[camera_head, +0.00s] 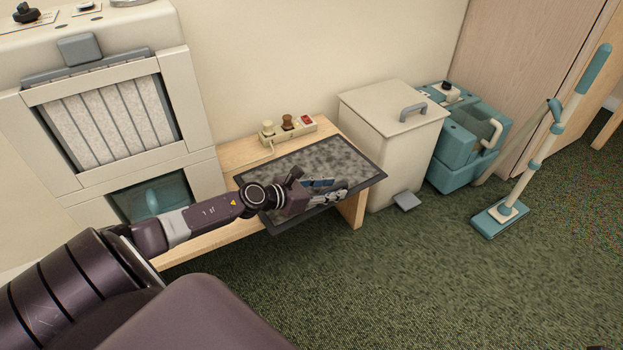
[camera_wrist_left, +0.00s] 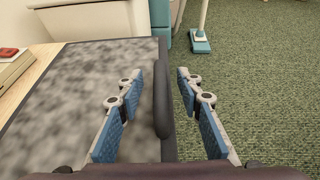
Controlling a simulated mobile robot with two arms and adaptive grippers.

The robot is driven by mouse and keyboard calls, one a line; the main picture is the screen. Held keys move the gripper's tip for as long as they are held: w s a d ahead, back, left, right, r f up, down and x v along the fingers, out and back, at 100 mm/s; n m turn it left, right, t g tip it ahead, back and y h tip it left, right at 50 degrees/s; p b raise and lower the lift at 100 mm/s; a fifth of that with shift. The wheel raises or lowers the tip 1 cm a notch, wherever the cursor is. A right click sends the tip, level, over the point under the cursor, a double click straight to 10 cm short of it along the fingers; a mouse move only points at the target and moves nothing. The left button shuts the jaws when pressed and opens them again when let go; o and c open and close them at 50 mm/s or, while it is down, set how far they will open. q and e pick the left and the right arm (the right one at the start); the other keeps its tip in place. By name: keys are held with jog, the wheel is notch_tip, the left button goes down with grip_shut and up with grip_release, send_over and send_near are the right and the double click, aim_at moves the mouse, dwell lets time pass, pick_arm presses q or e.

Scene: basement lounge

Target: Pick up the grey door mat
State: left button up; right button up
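The grey door mat (camera_head: 325,157) has a mottled grey face and a dark border. My left gripper (camera_head: 338,190) is at the mat's front edge, fingers apart. In the left wrist view the mat (camera_wrist_left: 75,85) fills the left half. The left gripper (camera_wrist_left: 158,95) has one blue-padded finger over the mat and the other over the carpet side. A dark rounded strip at the mat's border stands between them; I cannot tell whether either finger touches it.
A power strip (camera_head: 288,130) with plugs sits behind the mat. A beige pedal bin (camera_head: 390,140) stands right of the bench, then a teal machine (camera_head: 468,145) and a floor tool (camera_head: 500,215). A cream cabinet (camera_head: 110,110) is at left. The green carpet in front is clear.

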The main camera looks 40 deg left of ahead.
pick_arm(q)
jog(key=shift+w+d+f, duration=0.1)
jog(key=shift+w+f, duration=0.05)
jog(key=shift+w, duration=0.2)
jog(key=shift+c, duration=0.6)
grip_shut()
